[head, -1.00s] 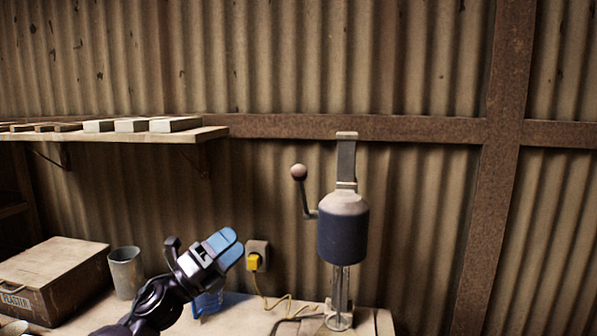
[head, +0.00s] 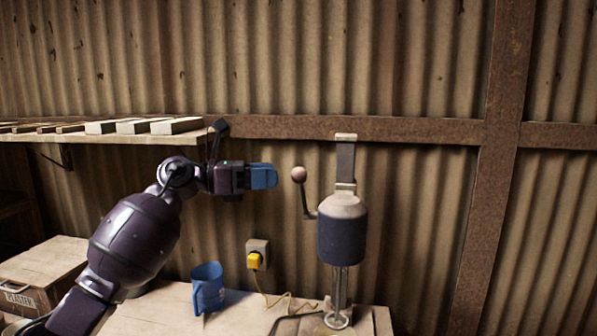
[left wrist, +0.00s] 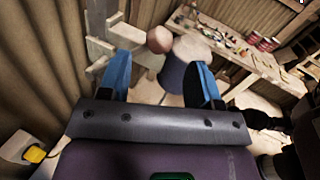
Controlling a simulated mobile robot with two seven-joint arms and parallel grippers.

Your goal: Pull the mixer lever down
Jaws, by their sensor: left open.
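The mixer (head: 342,235) stands on the bench, a dark drum with a pale top on a metal post. Its lever (head: 306,196) rises on the drum's left side and ends in a round pinkish knob (head: 298,174). My left gripper (head: 274,176) is level with the knob and a short way left of it, pointing right. In the left wrist view the blue fingers are apart, and the knob (left wrist: 160,40) shows beyond and between their tips, not touched. The drum (left wrist: 176,76) is partly hidden behind the right finger. My right gripper is not in view.
A blue jug (head: 207,289) stands on the bench below my left arm. A wall socket with a yellow plug (head: 254,261) is behind. A shelf with pale tiles (head: 175,126) is at upper left. A plaster box (head: 40,272) sits at lower left.

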